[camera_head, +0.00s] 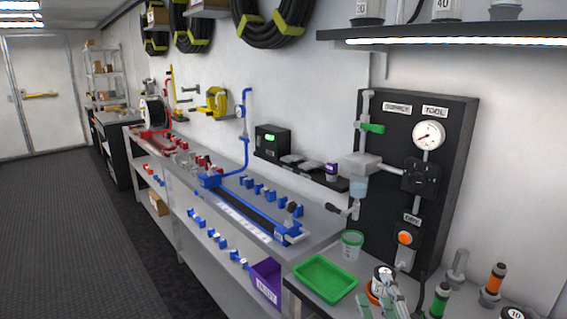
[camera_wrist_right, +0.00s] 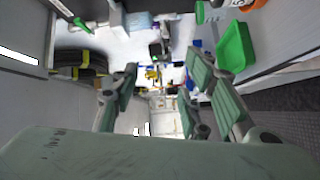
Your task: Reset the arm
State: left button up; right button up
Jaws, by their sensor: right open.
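My right gripper (camera_head: 382,303) shows at the bottom edge of the head view, low over the near end of the bench. In the right wrist view its two green-grey fingers (camera_wrist_right: 163,68) stand wide apart with nothing between them. In the head view it overlaps a small round piece with a white, marked top (camera_head: 382,273); I cannot tell whether they touch. A green tray (camera_head: 326,279) lies just left of the gripper; it also shows at the upper right of the wrist view (camera_wrist_right: 235,52). My left gripper is not in view.
A black panel (camera_head: 456,150) with a gauge (camera_head: 429,135) stands behind the gripper. A clear cup (camera_head: 352,245) stands by the tray. Green-banded (camera_head: 440,299) and orange-banded (camera_head: 495,279) cylinders stand to the right. A shelf (camera_head: 450,33) overhangs. The floor (camera_head: 60,220) at left is clear.

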jog(key=s+d+f+m+g+h, duration=0.1)
jog(key=s+d+f+m+g, duration=0.1)
jog(key=s+f+m+g, duration=0.45)
jog(key=s+d+f+m+g+h, duration=0.15)
jog(key=s+f, duration=0.25)
jog(key=f, duration=0.6)
jog(key=s+a+f+m+g+y, duration=0.1)
jog(key=s+f+m+g, duration=0.25)
jog(key=s, duration=0.45)
jog(key=s+a+f+m+g+y, duration=0.1)
jog(key=s+a+f+m+g, duration=0.15)
jog(key=s+f, duration=0.45)
notch_tip(320, 180, down, 24)
jog(key=s+n+g, duration=0.1)
jog(key=s+g, duration=0.1)
jog(key=s, duration=0.1)
jog(key=s+d+f, duration=0.2)
jog(key=s+f, duration=0.6)
jog(key=s+d+f+g, duration=0.1)
jog(key=s+d+f, duration=0.1)
jog(key=s+f, duration=0.6)
jog(key=shift+s+f, duration=0.35)
jog(key=shift+s, duration=0.2)
